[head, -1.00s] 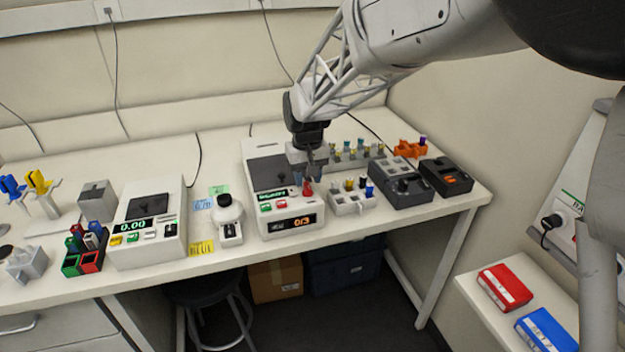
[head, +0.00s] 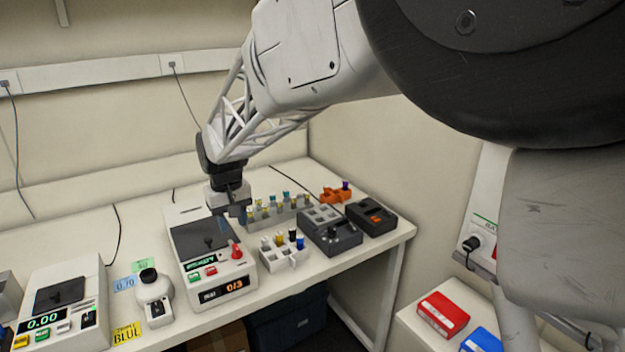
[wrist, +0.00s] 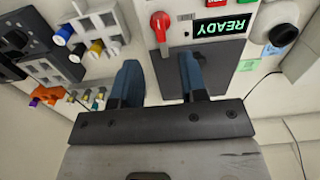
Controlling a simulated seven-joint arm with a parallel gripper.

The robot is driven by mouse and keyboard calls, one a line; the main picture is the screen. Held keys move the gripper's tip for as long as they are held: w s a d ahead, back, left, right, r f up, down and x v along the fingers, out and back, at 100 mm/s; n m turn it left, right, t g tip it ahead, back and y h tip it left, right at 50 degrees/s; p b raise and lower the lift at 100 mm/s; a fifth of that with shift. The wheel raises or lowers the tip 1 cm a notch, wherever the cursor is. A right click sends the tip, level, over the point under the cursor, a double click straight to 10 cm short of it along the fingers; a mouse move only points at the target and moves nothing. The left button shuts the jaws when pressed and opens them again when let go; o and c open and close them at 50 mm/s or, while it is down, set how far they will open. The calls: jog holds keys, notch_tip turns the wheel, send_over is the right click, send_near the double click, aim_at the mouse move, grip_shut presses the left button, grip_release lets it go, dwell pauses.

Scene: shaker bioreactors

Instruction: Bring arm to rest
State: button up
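My gripper (head: 238,215) hangs above the shaker bioreactor (head: 208,292), near its dark platform and red lever. In the wrist view my gripper's two blue fingers (wrist: 157,80) are spread apart with nothing between them. The shaker's READY display (wrist: 222,26) and red lever (wrist: 160,24) lie beyond the fingers in that view. The shaker's front display reads 0/3 in the head view. My arm reaches in from the upper right.
A white rack (head: 285,254) with several capped vials, a grey vial rack (head: 262,222), a dark grey block device (head: 330,234) and a black one (head: 370,217) stand right of the shaker. A white bottle (head: 154,292) and a scale (head: 60,300) stand left. Red (head: 443,314) and blue boxes lie lower right.

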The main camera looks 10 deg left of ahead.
jog(key=s+d+r+m, duration=0.1)
jog(key=s+d+r, duration=0.1)
jog(key=d, duration=0.9)
jog(key=s+d+r+m+t, duration=0.1)
jog(key=s+d+r+m, duration=0.15)
jog(key=d, duration=0.75)
jog(key=s+d+r+m, duration=0.1)
jog(key=d+r, duration=0.2)
jog(key=d, duration=0.8)
jog(key=s+d+f+m, duration=0.2)
jog(key=s+d, duration=0.8)
jog(key=s+d+f+m+t, duration=0.1)
jog(key=s+d+f+m, duration=0.1)
jog(key=s+d, duration=0.8)
jog(key=shift+d+m+t, duration=0.3)
jog(key=shift+d+m, duration=0.05)
jog(key=shift+m, duration=0.1)
